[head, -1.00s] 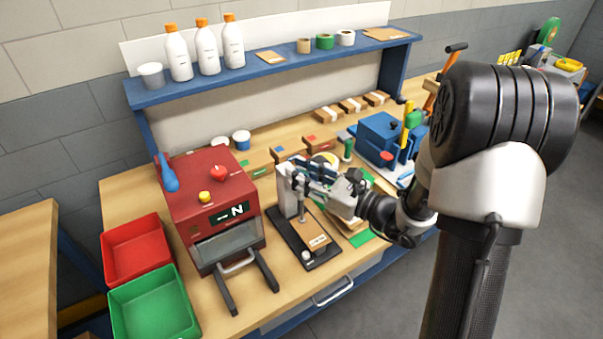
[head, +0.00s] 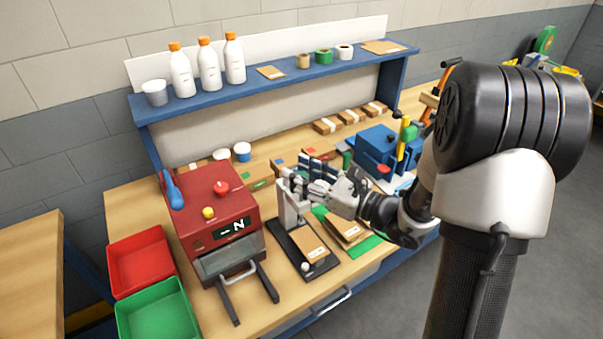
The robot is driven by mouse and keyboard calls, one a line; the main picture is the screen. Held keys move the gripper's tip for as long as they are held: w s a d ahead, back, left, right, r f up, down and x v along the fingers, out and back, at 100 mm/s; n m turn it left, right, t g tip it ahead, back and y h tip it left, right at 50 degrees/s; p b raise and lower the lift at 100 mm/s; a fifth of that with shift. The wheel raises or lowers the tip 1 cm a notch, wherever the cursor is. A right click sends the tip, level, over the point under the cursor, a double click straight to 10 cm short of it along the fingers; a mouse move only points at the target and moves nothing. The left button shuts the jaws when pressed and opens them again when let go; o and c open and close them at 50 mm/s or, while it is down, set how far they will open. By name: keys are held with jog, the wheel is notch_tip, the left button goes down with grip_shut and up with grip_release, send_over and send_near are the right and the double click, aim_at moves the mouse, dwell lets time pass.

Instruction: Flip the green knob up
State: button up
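A small upright green cylinder (head: 347,159) stands left of the blue machine (head: 376,148). A green part (head: 410,132) also shows beside a yellow upright on that machine. I cannot tell which of them is the green knob. My gripper (head: 308,168) is over the middle of the bench, just above and behind the grey post of the black-based stand (head: 318,268). It is apart from both green parts, to their left. Its fingers overlap the things behind them, so their opening is unclear. I see nothing clearly held.
A red machine (head: 215,205) with yellow and red knobs and a blue lever stands left. Red (head: 140,262) and green (head: 158,312) bins are beside it. A blue shelf (head: 270,75) with bottles runs behind. Flat brown packs (head: 345,228) lie right of the stand.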

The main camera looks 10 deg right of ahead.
dwell(0.3)
jog(key=v, duration=1.2)
